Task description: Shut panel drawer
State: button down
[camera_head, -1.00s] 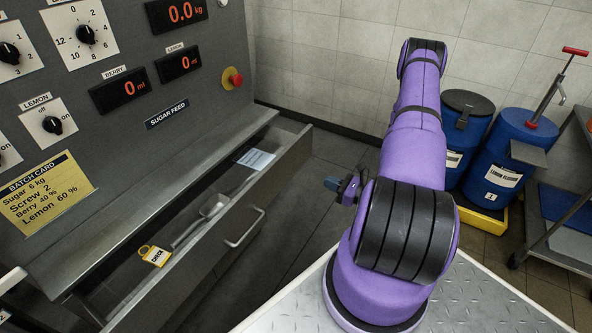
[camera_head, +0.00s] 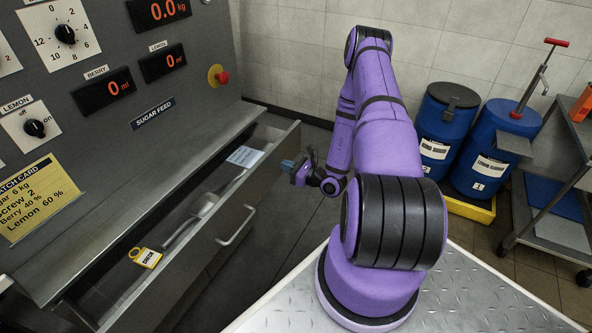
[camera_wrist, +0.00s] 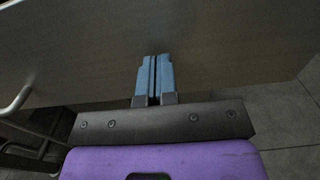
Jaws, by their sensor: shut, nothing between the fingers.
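The panel drawer (camera_head: 208,248) stands pulled out below the grey control panel, with a bar handle (camera_head: 237,227) on its front. It holds a metal scoop (camera_head: 190,218), a yellow-and-white tag (camera_head: 146,257) and a pale paper (camera_head: 245,156). My gripper (camera_head: 288,166) is shut and empty, at the drawer front's far end, right of the handle. In the wrist view the closed blue fingertips (camera_wrist: 154,72) point at the plain drawer front (camera_wrist: 90,50), and the handle (camera_wrist: 18,100) shows at the left edge. I cannot tell whether the fingertips touch the front.
The control panel (camera_head: 110,125) with dials, displays and a red stop button (camera_head: 222,77) rises above the drawer. Blue drums (camera_head: 490,150) stand on a yellow tray at the right, beside a metal cart (camera_head: 560,215). The floor before the drawer is free.

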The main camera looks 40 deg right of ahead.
aim_at(243, 156)
jog(key=shift+w+a, duration=0.1)
jog(key=shift+w, duration=0.25)
jog(key=x, duration=1.8)
jog(key=shift+w+a, duration=0.15)
jog(key=shift+w, duration=0.25)
jog(key=shift+s+f, duration=0.1)
